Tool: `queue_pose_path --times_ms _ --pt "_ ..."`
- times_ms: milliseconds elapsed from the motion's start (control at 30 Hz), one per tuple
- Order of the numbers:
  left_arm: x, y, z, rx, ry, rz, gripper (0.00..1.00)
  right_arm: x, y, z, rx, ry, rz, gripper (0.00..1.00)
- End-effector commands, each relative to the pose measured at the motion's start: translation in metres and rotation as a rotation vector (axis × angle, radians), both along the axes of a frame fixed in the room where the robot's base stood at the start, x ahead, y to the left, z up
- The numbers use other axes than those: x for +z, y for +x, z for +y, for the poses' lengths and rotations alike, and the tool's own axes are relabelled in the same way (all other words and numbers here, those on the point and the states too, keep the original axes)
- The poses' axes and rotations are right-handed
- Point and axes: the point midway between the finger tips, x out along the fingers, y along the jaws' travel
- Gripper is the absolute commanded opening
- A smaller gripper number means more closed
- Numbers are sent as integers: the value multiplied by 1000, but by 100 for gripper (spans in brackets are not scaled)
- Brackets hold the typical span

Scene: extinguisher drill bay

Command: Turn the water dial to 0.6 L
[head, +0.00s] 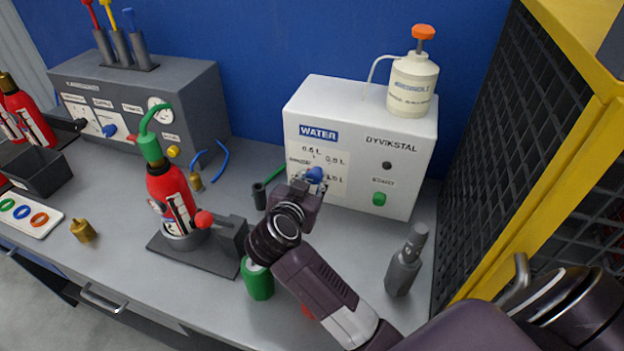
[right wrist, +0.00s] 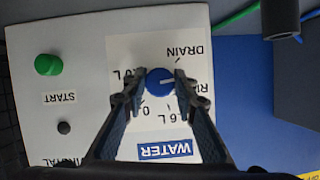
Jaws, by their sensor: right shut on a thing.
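The water dial is a blue knob (head: 315,174) on the front of the white WATER box (head: 300,100). It also shows in the right wrist view (right wrist: 160,82), where the picture is upside down. My right gripper (right wrist: 160,88) is shut on the dial, one finger on each side; in the head view it reaches the box front (head: 312,184). The white mark on the knob points right in the wrist view, toward a label starting "RI". The "6 L" label (right wrist: 180,115) shows partly behind a finger. My left gripper is not in view.
A green START button (head: 379,199) sits right of the dial. A white pump bottle (head: 412,85) stands on the box. A red extinguisher (head: 172,198) in a holder, a green cylinder (head: 258,281) and a grey bottle (head: 405,264) stand nearby. A yellow-framed mesh (head: 560,170) bounds the right.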

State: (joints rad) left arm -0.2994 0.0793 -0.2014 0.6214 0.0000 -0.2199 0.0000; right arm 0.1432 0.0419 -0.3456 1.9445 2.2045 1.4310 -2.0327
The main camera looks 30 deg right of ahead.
Motion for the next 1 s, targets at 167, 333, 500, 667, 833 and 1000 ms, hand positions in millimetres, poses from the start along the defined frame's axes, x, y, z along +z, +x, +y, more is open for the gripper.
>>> queue_pose_path --times_ms 167,333,500,667,833,1000 --pt "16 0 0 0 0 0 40 2 -2 0 0 64 -64 2" --pt "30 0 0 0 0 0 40 2 -2 0 0 148 -157 2" --pt "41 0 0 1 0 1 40 1 -2 -1 0 233 -255 2" --pt "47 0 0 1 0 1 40 0 -2 -1 0 299 -330 2" --pt "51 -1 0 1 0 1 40 -1 -2 -1 -1 351 -388 2" --pt "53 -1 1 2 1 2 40 -2 -2 -1 -1 379 -420 2"
